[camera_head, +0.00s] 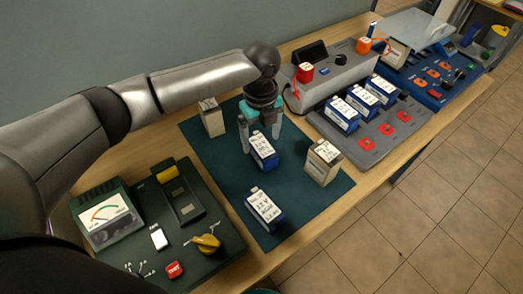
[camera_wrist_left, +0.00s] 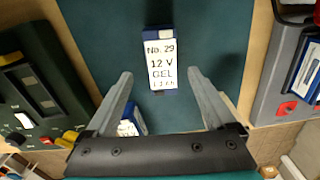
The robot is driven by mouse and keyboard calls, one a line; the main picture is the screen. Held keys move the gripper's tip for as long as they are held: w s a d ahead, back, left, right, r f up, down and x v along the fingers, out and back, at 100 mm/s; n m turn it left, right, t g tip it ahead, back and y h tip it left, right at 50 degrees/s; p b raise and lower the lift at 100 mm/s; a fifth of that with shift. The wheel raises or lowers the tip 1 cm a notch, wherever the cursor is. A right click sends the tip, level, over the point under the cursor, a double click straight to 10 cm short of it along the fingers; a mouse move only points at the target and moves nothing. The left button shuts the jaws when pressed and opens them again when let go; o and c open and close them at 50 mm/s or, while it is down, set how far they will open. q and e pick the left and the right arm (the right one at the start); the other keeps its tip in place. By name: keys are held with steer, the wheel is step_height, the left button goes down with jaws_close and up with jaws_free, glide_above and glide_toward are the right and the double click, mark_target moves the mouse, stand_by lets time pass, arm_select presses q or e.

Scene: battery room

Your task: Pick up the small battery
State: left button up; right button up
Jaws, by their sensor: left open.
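My left gripper (camera_head: 261,136) is open above the green mat (camera_head: 226,168), with its fingers pointing down. A small blue battery with a white label (camera_head: 263,151) stands on the mat by the fingertips. In the left wrist view this battery (camera_wrist_left: 161,62) reads "No. 29 12 V GEL" and lies between and just beyond the open fingertips, with no contact visible. A second blue battery (camera_head: 265,208) is nearer on the mat; in the left wrist view (camera_wrist_left: 130,124) the left finger partly hides it. My right gripper is not in view.
Beige batteries stand on the mat at right (camera_head: 323,162) and at back left (camera_head: 211,118). A green tester panel (camera_head: 205,255) with a meter and yellow knob is at front left. A grey rack (camera_head: 368,150) holds several blue batteries at right.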

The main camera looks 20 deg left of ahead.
mark_target(262, 145)
arm_select(q)
steer(key=f, duration=0.4)
steer(key=shift+w+f+b, duration=0.2)
steer(key=shift+w+b, duration=0.05)
steer(key=shift+b, duration=0.1)
jaws_close()
stand_by(0.3)
steer(key=shift+r, duration=0.1)
